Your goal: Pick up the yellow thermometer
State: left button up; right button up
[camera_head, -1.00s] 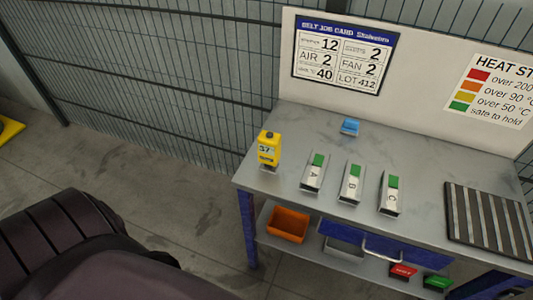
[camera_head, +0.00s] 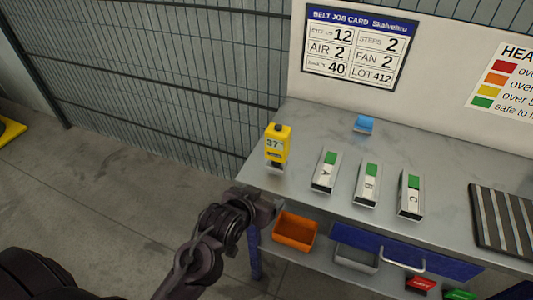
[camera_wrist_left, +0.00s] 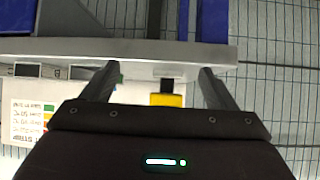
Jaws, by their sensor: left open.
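The yellow thermometer (camera_head: 278,146) stands upright on the grey table near its left end, with a display reading about 37 and a dark top. My left gripper (camera_head: 268,203) is in front of the table's left front edge, below and just left of the thermometer, and apart from it. In the left wrist view the two fingers of the left gripper (camera_wrist_left: 155,85) are spread, with the yellow thermometer (camera_wrist_left: 167,100) between and beyond them, partly hidden by the gripper body. My right gripper is in neither view.
White blocks A (camera_head: 326,171), B (camera_head: 367,184) and C (camera_head: 411,194) with green tops stand right of the thermometer. A blue item (camera_head: 363,124) lies behind. A ribbed dark mat (camera_head: 505,222) is at right. An orange bin (camera_head: 295,231) sits on the lower shelf.

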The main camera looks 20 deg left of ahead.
aim_at(280, 126)
pick_arm(q)
jog(key=w+r+t, duration=0.2)
jog(key=r, duration=0.1)
jog(key=w+r+t, duration=0.2)
jog(key=w+r, duration=0.1)
jog(key=w+r+t, duration=0.2)
jog(key=r+t, duration=0.1)
jog(key=shift+w+n+y, duration=0.3)
jog(key=shift+n, duration=0.1)
jog(key=shift+w+r, duration=0.25)
jog(key=shift+w, duration=0.05)
jog(key=w, duration=0.2)
jog(key=w+p, duration=0.1)
jog(key=w, duration=0.1)
jog(key=w+r+p, duration=0.1)
jog(key=w, duration=0.1)
jog(key=shift+w+a, duration=0.2)
jog(key=shift+a, duration=0.05)
jog(key=shift+w+f, duration=0.15)
jog(key=shift+w, duration=0.3)
jog(key=c, duration=1.1)
jog(key=shift+c, duration=0.2)
